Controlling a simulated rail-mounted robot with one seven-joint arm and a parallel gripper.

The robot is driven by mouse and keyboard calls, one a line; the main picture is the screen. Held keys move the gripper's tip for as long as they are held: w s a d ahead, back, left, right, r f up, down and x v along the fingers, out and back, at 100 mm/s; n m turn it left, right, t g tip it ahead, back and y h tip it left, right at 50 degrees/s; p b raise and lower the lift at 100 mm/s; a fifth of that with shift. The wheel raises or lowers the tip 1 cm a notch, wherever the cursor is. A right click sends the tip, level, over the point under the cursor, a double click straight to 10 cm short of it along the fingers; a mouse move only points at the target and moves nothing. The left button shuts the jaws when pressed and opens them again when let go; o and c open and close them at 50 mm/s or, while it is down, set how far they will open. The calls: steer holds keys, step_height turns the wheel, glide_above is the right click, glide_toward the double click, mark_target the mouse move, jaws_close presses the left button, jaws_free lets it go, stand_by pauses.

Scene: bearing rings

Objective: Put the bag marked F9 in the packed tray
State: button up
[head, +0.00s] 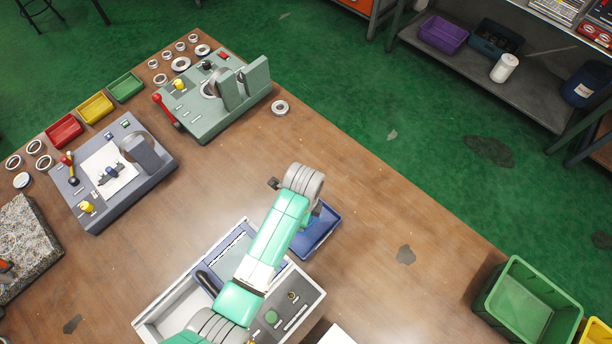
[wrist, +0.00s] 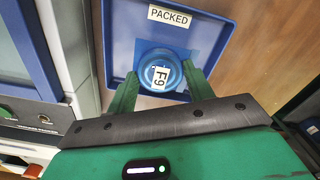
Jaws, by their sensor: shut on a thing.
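The bag marked F9 (wrist: 172,54) is a small blue packet with a round bulge and a white F9 label. In the wrist view it is between the green fingers of my gripper (wrist: 160,77), which is shut on it. The packed tray (wrist: 226,48) is a shallow blue tray with a PACKED label at its far wall. The bag appears within the tray's outline; I cannot tell whether it touches the tray floor. In the head view the packed tray (head: 325,232) is partly hidden by my arm, and the bag and fingers are hidden.
A grey-white machine (head: 310,297) stands against the tray's left side. Bare wooden table (head: 400,220) lies to the right, with a green bin (head: 525,300) at the far right. Two fixtures (head: 215,105) (head: 110,170) and several rings stand at upper left.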

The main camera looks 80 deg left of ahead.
steer(key=shift+f+b, duration=0.35)
steer(key=shift+f, duration=1.8)
steer(key=shift+f, duration=0.15)
steer(key=o, duration=1.1)
step_height(320, 180, up, 12)
steer(key=shift+r+p, duration=0.2)
steer(key=shift+p, duration=0.9)
